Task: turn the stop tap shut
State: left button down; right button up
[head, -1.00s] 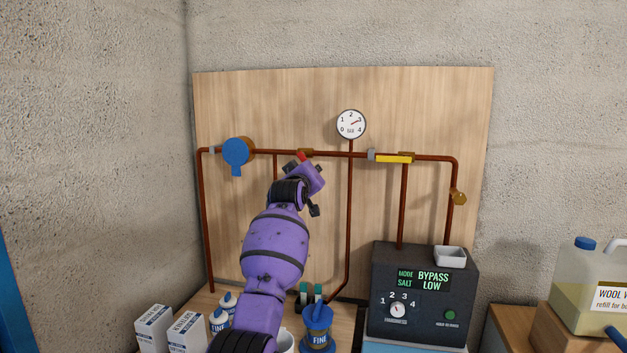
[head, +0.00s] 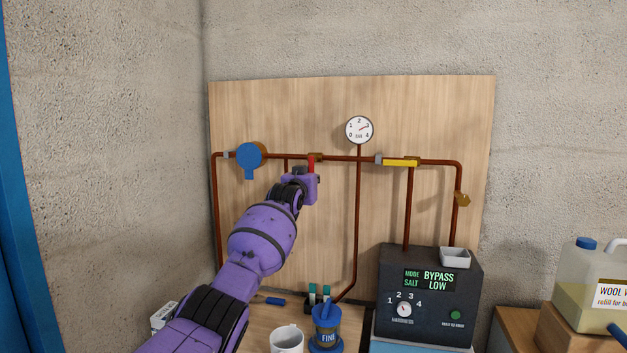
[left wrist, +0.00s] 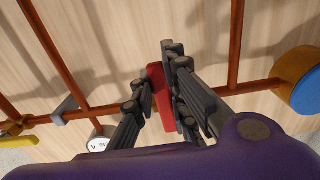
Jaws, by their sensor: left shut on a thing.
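The red lever of a tap (head: 311,164) sits on the horizontal copper pipe, at a brass body (head: 316,156). In the head view the lever hangs down from the pipe, roughly square to it. My left gripper (head: 309,174) is shut on this red lever, and its purple body hides the lever's lower end. In the left wrist view the red lever (left wrist: 160,95) lies between the two dark fingers of my left gripper (left wrist: 160,103). My right gripper is not in view.
A blue round fitting (head: 249,154) is left on the pipe, and a yellow lever (head: 401,162) lies along it to the right. A pressure gauge (head: 359,130) stands above.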

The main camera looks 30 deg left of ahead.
pick_arm(q)
jog(key=shift+a+r, duration=0.15)
jog(key=shift+r, duration=0.05)
dwell(0.3)
jog(key=c, duration=2)
grip_release()
jog(key=shift+o, duration=1.4)
jog(key=shift+f, duration=0.15)
jog(key=v, duration=1.2)
